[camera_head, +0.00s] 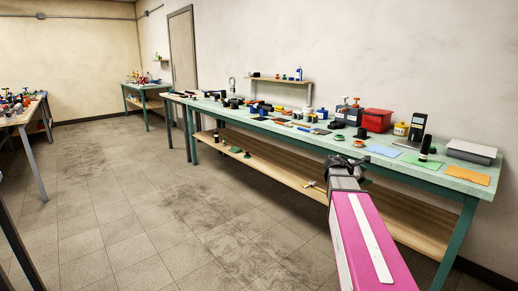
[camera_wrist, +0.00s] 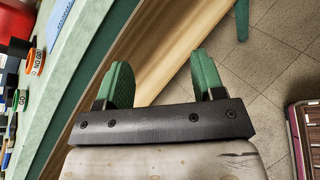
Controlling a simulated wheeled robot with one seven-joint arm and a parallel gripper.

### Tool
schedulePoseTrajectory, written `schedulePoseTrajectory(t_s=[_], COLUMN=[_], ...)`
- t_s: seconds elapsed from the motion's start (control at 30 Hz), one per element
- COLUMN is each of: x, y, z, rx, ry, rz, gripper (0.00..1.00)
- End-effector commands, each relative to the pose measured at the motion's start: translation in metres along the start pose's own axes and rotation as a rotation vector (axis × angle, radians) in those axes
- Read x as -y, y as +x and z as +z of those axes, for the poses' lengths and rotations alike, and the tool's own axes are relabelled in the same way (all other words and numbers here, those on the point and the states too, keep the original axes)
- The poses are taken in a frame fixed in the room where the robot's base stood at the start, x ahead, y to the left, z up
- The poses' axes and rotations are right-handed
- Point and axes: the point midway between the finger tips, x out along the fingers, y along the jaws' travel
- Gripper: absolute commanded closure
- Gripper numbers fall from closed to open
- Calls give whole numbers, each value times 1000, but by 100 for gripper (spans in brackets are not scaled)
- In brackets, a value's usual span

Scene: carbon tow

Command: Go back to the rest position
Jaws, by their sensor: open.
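My gripper (camera_wrist: 155,85) shows large in the wrist view, with two green ribbed fingers standing apart on a dark bar and nothing between them. Behind the fingers are the wooden lower shelf (camera_wrist: 175,35) and the green edge of a workbench. In the head view my pink and white arm reaches from the lower right toward the long green workbench (camera_head: 280,133). The gripper end is near the front edge of the bench. The fingertips are small and hard to make out there.
On the bench stand a red bin (camera_head: 377,120), a grey tray (camera_head: 472,151), a black handheld device (camera_head: 418,125) and many small parts. A lower wooden shelf (camera_head: 265,155) runs beneath. Another table (camera_head: 22,112) stands at the left. The tiled floor (camera_head: 150,200) between is clear.

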Motion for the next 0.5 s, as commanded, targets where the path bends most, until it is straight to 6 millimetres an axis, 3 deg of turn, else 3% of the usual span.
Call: schedulePoseTrajectory(t_s=[0.27, 0.5], x=[101, 198], y=[-48, -121], z=[-117, -207], rx=[-348, -552], ry=[455, 883], rz=[-246, -685], gripper=[38, 38])
